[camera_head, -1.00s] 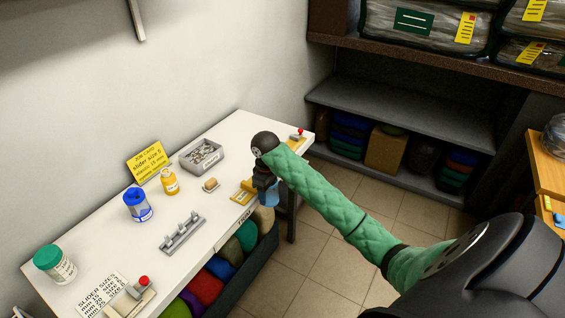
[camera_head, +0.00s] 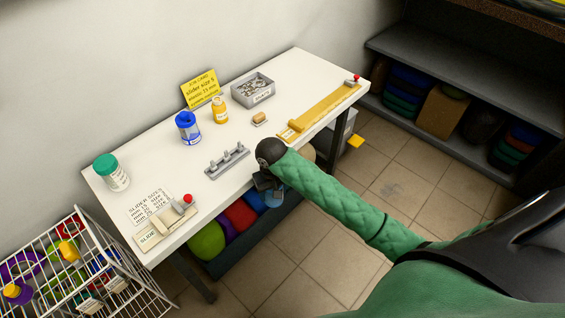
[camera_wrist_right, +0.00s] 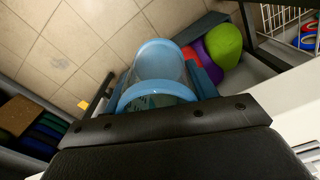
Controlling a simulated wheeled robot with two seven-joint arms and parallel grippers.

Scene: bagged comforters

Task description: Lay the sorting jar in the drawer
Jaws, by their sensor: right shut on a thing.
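A translucent pale-blue jar (camera_wrist_right: 160,70), which I take to be the sorting jar, is held between the fingers of my right gripper (camera_wrist_right: 155,100) in the right wrist view. In the head view my right gripper (camera_head: 270,186) hangs in front of the table's front edge. A little of the blue jar (camera_head: 275,200) shows below it. No open drawer can be made out clearly. A grey unit (camera_head: 343,130) with a yellow piece (camera_head: 356,141) shows under the table's right end, but I cannot tell whether it is a drawer. My left gripper is not in view.
The white table (camera_head: 225,190) holds a blue jar (camera_head: 187,127), a yellow bottle (camera_head: 219,110), a green-lidded jar (camera_head: 111,172), a grey tray (camera_head: 252,89) and a pegged rack (camera_head: 227,160). A wire basket (camera_head: 95,265) stands at left. Coloured rolls (camera_head: 238,216) lie below. Floor right is open.

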